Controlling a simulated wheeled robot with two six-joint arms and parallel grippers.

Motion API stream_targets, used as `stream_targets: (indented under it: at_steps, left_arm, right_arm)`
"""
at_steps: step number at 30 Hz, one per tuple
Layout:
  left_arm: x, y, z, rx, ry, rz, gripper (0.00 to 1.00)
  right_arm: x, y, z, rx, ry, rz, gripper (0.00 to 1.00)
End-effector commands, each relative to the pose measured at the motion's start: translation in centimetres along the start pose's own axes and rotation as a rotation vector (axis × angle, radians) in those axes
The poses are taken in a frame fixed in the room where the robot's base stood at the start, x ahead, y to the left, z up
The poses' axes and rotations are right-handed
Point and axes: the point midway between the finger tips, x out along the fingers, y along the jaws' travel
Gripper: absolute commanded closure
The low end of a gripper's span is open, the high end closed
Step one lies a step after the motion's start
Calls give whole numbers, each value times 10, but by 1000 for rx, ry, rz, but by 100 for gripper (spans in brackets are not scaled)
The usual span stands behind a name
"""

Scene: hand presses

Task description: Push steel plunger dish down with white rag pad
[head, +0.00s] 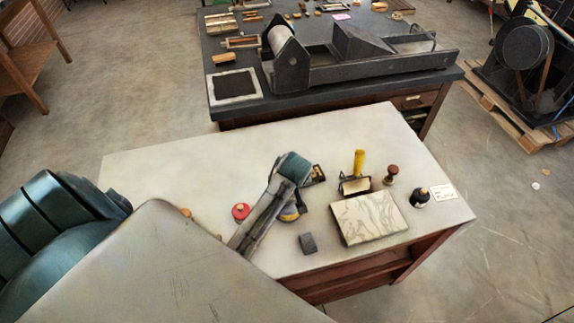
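On the pale bench (170,160) a small red-topped round item (240,211) stands near the edge of my large grey arm part. I cannot tell whether it is the steel plunger dish. No white rag pad can be made out. A grey link with a teal end, which looks like part of my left arm, reaches over the middle of the bench. My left gripper's fingers cannot be made out there. My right gripper is not in view.
Right of the arm are a pale marbled slab (370,218), a yellow-handled roller (358,165), a brown-knobbed tool (391,174), a black bottle (420,198) and a white card (444,192). A dark block (307,243) lies near the front edge. A press (360,65) stands on the table behind.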

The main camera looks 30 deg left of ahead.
Motion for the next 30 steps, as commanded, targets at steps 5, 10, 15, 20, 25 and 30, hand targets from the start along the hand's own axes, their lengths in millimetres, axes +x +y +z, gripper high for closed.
stream_targets:
  at_steps: [5,10,15,20,25,30]
  left_arm:
    - [1,0,1,1,-3,-1,77]
    - [1,0,1,1,-3,-1,77]
    - [1,0,1,1,-3,-1,77]
    - [1,0,1,1,-3,-2,77]
    - [2,0,2,1,-3,-2,77]
    - [2,-1,2,1,-4,-3,77]
  right_arm:
    - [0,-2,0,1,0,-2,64]
    - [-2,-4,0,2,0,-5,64]
    - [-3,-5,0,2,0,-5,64]
    - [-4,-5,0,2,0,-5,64]
    - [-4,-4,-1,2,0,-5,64]
    - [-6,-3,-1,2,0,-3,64]
